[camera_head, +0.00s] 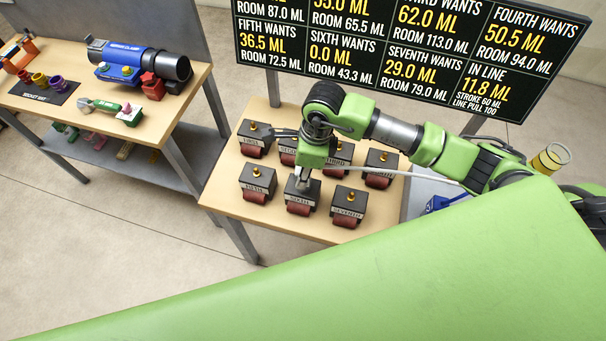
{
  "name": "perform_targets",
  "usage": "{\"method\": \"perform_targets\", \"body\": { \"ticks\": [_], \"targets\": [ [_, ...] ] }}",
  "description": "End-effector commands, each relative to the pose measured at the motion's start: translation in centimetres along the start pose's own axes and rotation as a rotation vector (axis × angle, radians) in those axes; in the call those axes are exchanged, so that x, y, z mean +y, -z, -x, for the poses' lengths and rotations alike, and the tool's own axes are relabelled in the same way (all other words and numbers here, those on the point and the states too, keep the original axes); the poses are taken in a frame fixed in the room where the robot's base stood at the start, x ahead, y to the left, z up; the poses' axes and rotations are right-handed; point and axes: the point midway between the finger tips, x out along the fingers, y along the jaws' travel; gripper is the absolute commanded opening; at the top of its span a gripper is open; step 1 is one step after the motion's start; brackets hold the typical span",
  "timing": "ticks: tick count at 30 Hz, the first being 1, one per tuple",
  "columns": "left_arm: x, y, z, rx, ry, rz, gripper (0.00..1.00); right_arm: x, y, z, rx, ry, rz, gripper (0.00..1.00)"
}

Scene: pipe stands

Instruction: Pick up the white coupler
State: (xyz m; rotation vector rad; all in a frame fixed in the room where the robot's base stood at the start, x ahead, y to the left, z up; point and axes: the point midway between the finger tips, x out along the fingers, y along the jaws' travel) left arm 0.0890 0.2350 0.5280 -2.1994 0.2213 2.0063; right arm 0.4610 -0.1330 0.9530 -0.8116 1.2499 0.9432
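I cannot make out a white coupler for certain in the head view. My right arm comes in from the right over the middle table (228,205). Its gripper (301,183) is over the block marked sixth (300,208), and grey parts of the hand also reach left above the back row. The gripper covers the top of that block, and I cannot tell whether it touches it or whether the fingers are open or shut. A thin pale rod or tube (420,178) runs right from near the wrist. My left gripper is out of view.
Several dark blocks with brass tops and red rollers, such as the seventh (348,205), stand close together. A signboard (410,50) rises behind. The left bench (30,101) holds a blue cylinder tool (135,60) and a green tool (112,107). My green body covers the foreground.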

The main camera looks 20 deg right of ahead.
Motion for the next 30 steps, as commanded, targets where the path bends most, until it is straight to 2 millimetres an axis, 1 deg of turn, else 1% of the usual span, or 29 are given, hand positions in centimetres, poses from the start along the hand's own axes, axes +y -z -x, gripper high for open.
{"method": "perform_targets", "body": {
  "ticks": [8,13,16,20,25,27,30],
  "targets": [
    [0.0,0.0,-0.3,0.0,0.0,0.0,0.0,-0.1,-0.1,0.2,-0.002,0.002,0.0,0.01],
    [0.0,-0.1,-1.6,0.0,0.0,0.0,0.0,-0.2,-0.3,1.3,-0.004,0.005,0.002,0.01],
    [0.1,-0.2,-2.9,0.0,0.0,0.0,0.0,-0.2,-0.5,2.6,-0.004,0.007,0.002,0.01],
    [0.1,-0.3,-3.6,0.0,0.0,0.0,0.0,1.5,0.1,5.0,-0.002,0.006,0.005,0.01],
    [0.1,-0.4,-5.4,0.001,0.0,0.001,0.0,4.5,1.0,9.2,-0.005,0.01,0.007,0.01],
    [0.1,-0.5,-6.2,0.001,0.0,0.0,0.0,6.2,1.8,9.9,-0.002,0.005,0.006,0.01],
    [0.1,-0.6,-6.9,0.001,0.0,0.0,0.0,8.3,2.6,11.2,-0.003,0.006,0.006,0.01]
  ]
}}
